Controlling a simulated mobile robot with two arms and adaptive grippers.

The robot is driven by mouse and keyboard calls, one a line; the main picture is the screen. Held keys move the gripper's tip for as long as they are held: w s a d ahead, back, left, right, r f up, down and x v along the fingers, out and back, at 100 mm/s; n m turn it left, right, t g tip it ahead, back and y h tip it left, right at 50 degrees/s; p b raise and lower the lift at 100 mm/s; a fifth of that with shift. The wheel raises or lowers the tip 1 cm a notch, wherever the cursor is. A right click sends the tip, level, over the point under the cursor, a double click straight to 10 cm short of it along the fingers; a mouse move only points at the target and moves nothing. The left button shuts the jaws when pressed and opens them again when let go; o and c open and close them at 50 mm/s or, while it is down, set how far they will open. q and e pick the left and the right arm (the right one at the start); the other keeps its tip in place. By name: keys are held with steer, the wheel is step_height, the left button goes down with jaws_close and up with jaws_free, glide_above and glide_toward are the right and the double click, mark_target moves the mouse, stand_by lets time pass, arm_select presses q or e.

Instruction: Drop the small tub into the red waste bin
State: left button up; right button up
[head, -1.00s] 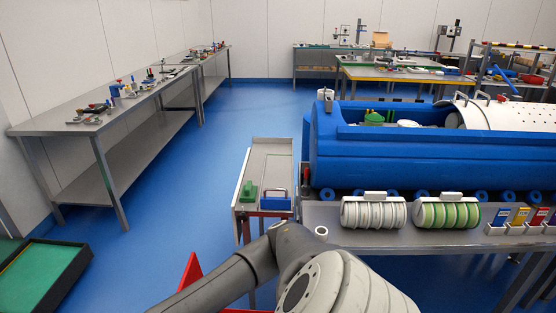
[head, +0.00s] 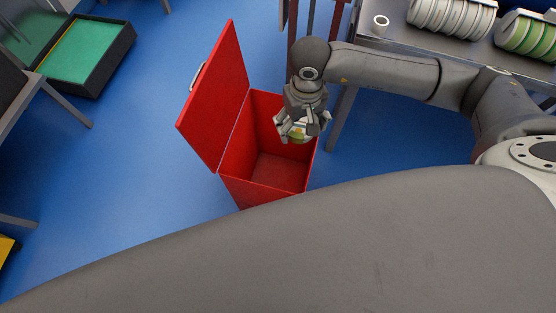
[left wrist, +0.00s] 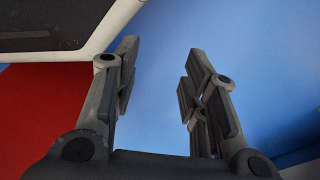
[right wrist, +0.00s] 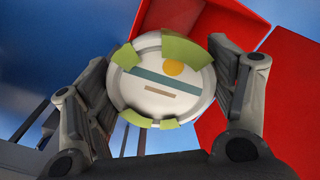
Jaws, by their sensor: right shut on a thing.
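The small tub (right wrist: 160,85) is white with green patches around its rim and an orange dot on its face. My right gripper (head: 298,130) is shut on it, with a finger on each side in the right wrist view. In the head view the tub (head: 297,134) shows just below the fingers, over the opening of the red waste bin (head: 242,182). The bin's lid (head: 217,95) stands open on the left, and the visible part of its floor is bare. My left gripper (left wrist: 160,75) is open and empty in the left wrist view; it is not seen in the head view.
A black tray with a green mat (head: 92,55) lies at the upper left. Blue floor (head: 130,165) is clear left of the bin.

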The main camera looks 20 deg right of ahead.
arm_select(q)
steer(key=w+d+b, duration=0.1)
steer(key=w+b, duration=0.6)
steer(key=b, duration=0.1)
steer(key=w+r+t+b, duration=0.1)
steer(key=w+r+b, duration=0.2)
steer(key=r+b, duration=0.6)
steer(key=shift+w+d+r+t, duration=0.2)
steer(key=shift+r+t, duration=0.2)
steer(key=shift+r, duration=1.6)
arm_select(e)
steer(key=w+a+f, duration=0.2)
steer(key=w+f, duration=0.9)
steer(key=f, duration=0.4)
steer(key=shift+w+a+n, duration=0.2)
steer(key=shift+a+n, duration=0.15)
steer(key=shift+n, duration=0.05)
steer(key=shift+f, duration=0.1)
steer(key=o, duration=1.2)
steer(key=shift+c, duration=0.2)
arm_select(q)
steer(key=shift+s, duration=0.1)
